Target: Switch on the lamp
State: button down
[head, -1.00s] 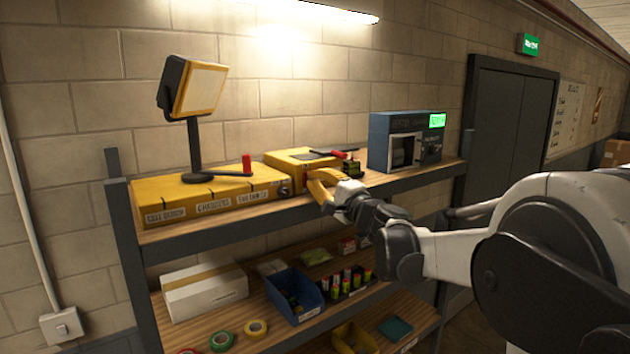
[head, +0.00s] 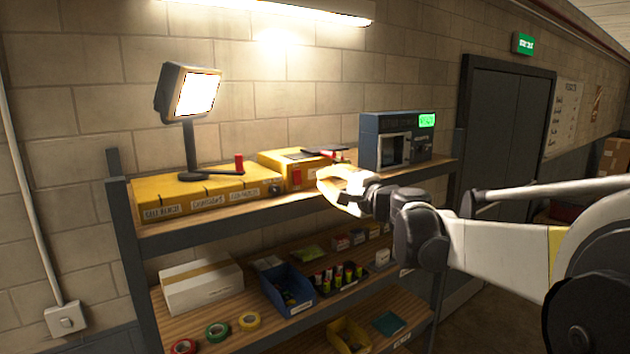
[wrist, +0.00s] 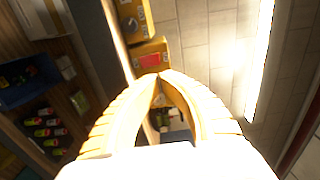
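The lamp (head: 196,94) stands on a dark post on the yellow case at the left of the top shelf, and its square panel glows bright white. Beside that case is a smaller yellow box (head: 282,162) with a red switch (head: 297,177) on its front. The red switch also shows in the wrist view (wrist: 150,61), just past my fingertips. My gripper (head: 320,178) is in front of the shelf, a little right of the switch. In the wrist view its two yellow fingers (wrist: 160,76) meet at the tips with nothing seen between them.
A blue-grey unit with a green display (head: 385,140) stands right of the yellow box. Lower shelves hold a white carton (head: 200,286), a blue bin (head: 285,292) and tape rolls (head: 217,332). A wall switch (head: 66,319) is at lower left.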

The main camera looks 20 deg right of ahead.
jog(key=a+v, duration=0.1)
jog(key=v, duration=0.4)
jog(key=s+a+f+n+g+b, duration=0.25)
jog(key=a+f+b, duration=0.3)
jog(key=f, duration=0.45)
jog(key=s+a+f+n+g+y+b, duration=0.1)
jog(key=s+a+f+n+g+b, duration=0.15)
jog(key=s+a+f+b, duration=0.6)
jog(key=w+a+f+n+g+b, duration=0.1)
jog(key=f+n+b, duration=0.3)
jog(key=f, duration=0.8)
jog(key=s+f+n+g+h+b, duration=0.1)
jog(key=s+f+b, duration=0.4)
jog(key=f, duration=0.5)
jog(key=s+f+n+g+h+b, duration=0.2)
jog(key=s+f+b, duration=0.3)
jog(key=f, duration=0.6)
jog(key=s+f+n+g+h+b, duration=0.1)
jog(key=s+f+n+b, duration=0.2)
jog(key=s+f+b, duration=0.2)
notch_tip(320, 180, down, 6)
jog(key=b, duration=0.3)
jog(key=shift+s+r+n+h, duration=0.2)
jog(key=shift+s+n+h, duration=0.15)
jog(key=shift+n+h, duration=0.05)
jog(key=shift+a, duration=0.15)
